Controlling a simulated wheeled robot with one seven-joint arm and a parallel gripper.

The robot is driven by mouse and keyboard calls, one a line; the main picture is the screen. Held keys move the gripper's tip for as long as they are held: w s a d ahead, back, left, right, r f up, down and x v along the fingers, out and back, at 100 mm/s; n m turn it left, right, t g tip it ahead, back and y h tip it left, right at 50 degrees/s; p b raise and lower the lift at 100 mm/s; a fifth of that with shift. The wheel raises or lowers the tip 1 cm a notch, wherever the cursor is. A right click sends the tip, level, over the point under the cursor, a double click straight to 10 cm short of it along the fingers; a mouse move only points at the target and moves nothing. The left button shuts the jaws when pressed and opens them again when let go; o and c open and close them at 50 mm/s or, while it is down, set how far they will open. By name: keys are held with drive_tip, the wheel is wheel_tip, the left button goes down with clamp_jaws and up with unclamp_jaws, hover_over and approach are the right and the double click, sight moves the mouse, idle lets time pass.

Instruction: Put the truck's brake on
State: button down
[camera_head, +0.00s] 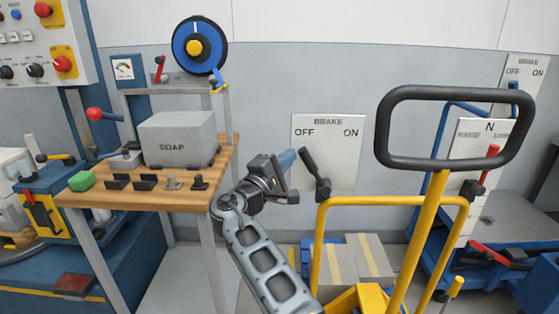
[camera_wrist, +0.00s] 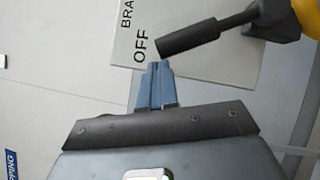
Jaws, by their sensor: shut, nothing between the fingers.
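A white panel marked BRAKE (camera_head: 340,158) is on the wall behind the yellow truck (camera_head: 440,203), with OFF at left and ON at right. Its black lever (camera_head: 312,170) leans up and left, toward OFF. My gripper (camera_head: 287,160) is shut and empty, its blue fingers just left of the lever's grip. In the wrist view the shut fingers (camera_wrist: 155,82) point at the panel below the word OFF (camera_wrist: 141,49). The lever's dark grip (camera_wrist: 190,38) lies to their upper right, with a small gap showing.
A wooden bench (camera_head: 160,197) with a grey SOAP box (camera_head: 178,140) stands left of my arm. The truck's black handle loop (camera_head: 455,90) rises at right. A second OFF/ON panel (camera_head: 525,68) is at the far right. Boxes (camera_head: 350,258) stand low behind the truck's frame.

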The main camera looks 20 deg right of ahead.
drive_tip(key=shift+r, duration=0.1)
idle(0.3)
drive_tip(key=shift+s+d+r+m+y+p, duration=0.25)
drive_tip(key=shift+d+r+m+y+p, duration=0.05)
drive_tip(key=shift+d+r+m+p, duration=0.35)
drive_tip(key=shift+s+d+r+m+g+y+p, duration=0.3)
drive_tip(key=shift+s+d+m+g+y+p, duration=0.35)
drive_tip(key=shift+d+m+p, duration=1.05)
drive_tip(key=shift+s+d+r+m+g+y+p, duration=0.35)
drive_tip(key=shift+s+d+m+y+p, duration=0.4)
drive_tip(key=shift+d, duration=1.9)
drive_tip(key=shift+s+d+r+m+g+y+p, duration=0.4)
drive_tip(key=shift+s+d+m+y+p, duration=0.6)
drive_tip(key=shift+d, duration=1.15)
drive_tip(key=shift+w+d+f, duration=0.15)
drive_tip(key=shift+w, duration=0.05)
